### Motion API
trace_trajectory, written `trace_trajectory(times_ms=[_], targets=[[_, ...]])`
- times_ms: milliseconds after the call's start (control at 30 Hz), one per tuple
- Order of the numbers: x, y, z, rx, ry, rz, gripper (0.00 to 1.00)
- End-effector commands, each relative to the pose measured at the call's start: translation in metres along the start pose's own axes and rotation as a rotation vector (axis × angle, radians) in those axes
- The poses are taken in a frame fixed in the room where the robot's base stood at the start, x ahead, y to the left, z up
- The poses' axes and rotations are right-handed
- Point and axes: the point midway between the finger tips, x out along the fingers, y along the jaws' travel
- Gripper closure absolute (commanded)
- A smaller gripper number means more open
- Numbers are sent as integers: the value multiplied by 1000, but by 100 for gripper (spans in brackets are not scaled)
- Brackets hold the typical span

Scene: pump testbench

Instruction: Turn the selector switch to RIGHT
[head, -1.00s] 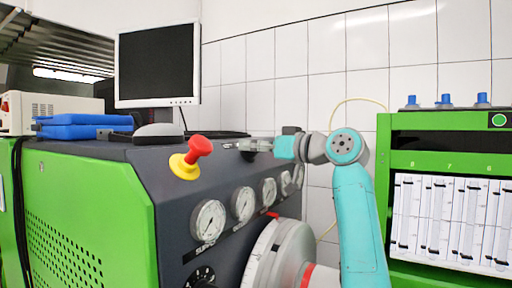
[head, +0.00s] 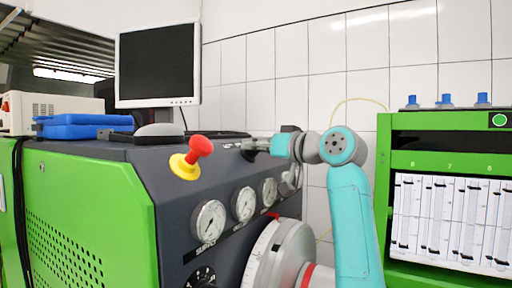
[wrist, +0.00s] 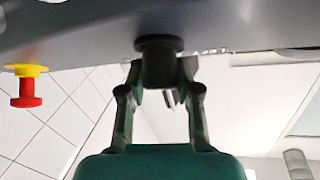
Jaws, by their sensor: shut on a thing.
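The selector switch (wrist: 160,58) is a black round knob on the dark sloped panel, at the top middle of the wrist view. My gripper (wrist: 162,75) has its two fingers on either side of the knob and is shut on it. In the head view my gripper (head: 254,146) reaches from the right to the upper part of the panel, above the gauges. The switch is mostly hidden there, and its pointing direction cannot be read in either view.
A red and yellow emergency stop button (head: 194,155) sticks out left of my gripper. Several gauges (head: 209,221) and a large grey wheel (head: 278,255) lie below. A monitor (head: 157,64) stands behind the bench. A green rack (head: 440,160) stands at the right.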

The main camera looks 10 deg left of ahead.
Motion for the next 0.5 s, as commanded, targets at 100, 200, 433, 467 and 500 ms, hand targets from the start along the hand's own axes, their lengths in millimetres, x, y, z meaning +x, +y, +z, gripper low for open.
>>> trace_trajectory(times_ms=[100,200,433,467,500], targets=[[0,-1,1,64,-2,66,100],[0,-1,0,125,-3,130,100],[0,0,0,261,-6,267,100],[0,-1,0,276,-7,282,100],[0,-1,0,297,-8,303,100]])
